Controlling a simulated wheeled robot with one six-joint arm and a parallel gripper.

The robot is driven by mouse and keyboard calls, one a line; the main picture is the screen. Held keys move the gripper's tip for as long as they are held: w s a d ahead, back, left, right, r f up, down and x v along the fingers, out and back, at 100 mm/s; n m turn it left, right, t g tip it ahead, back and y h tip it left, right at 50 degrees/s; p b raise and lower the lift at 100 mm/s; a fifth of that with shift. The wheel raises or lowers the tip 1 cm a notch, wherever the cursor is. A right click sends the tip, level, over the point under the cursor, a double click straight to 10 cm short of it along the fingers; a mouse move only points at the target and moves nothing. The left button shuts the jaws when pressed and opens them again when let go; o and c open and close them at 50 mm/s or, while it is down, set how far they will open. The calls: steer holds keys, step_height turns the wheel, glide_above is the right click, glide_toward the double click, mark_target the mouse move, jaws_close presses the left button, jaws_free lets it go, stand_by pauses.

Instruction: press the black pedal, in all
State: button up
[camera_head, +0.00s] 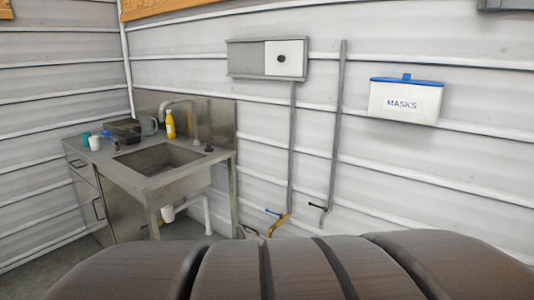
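I cannot make out a black pedal for certain. A small dark lever (317,206) sits at the low end of a grey upright pipe (336,130) on the wall; I cannot tell whether it is the pedal. To its left, a blue-ended lever (273,212) sits above a yellow bent pipe (279,225). The floor below both is hidden by large dark brown rounded shapes (310,268) in the foreground. My gripper is not in view.
A steel sink unit (140,177) stands at the left, with a yellow bottle (170,125) and cups on it. A little floor shows at lower left.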

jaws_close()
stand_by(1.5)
